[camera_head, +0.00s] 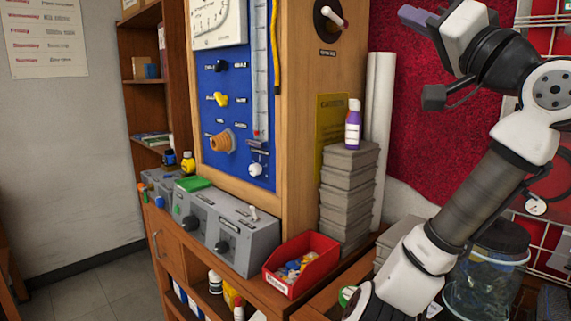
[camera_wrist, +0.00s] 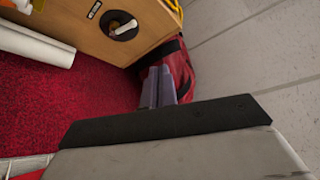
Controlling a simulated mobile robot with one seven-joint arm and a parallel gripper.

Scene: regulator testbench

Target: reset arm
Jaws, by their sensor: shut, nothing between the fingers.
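My arm is raised at the right of the head view, folded with its elbow low and its wrist high. My gripper (camera_head: 418,16) is at the top, pointing left, in front of the red wall panel. It also shows in the wrist view (camera_wrist: 158,88), with its grey-purple fingers together and nothing between them. It is apart from every object. The blue test panel (camera_head: 238,90) with knobs and a slider stands left of the arm on a wooden cabinet.
A rotary switch with a white handle (camera_head: 331,17) is on the cabinet's side. A purple bottle (camera_head: 353,125) stands on stacked grey boxes (camera_head: 346,190). A red bin (camera_head: 302,264) and grey control boxes (camera_head: 228,225) line the bench. A glass jar (camera_head: 500,265) is beside my arm.

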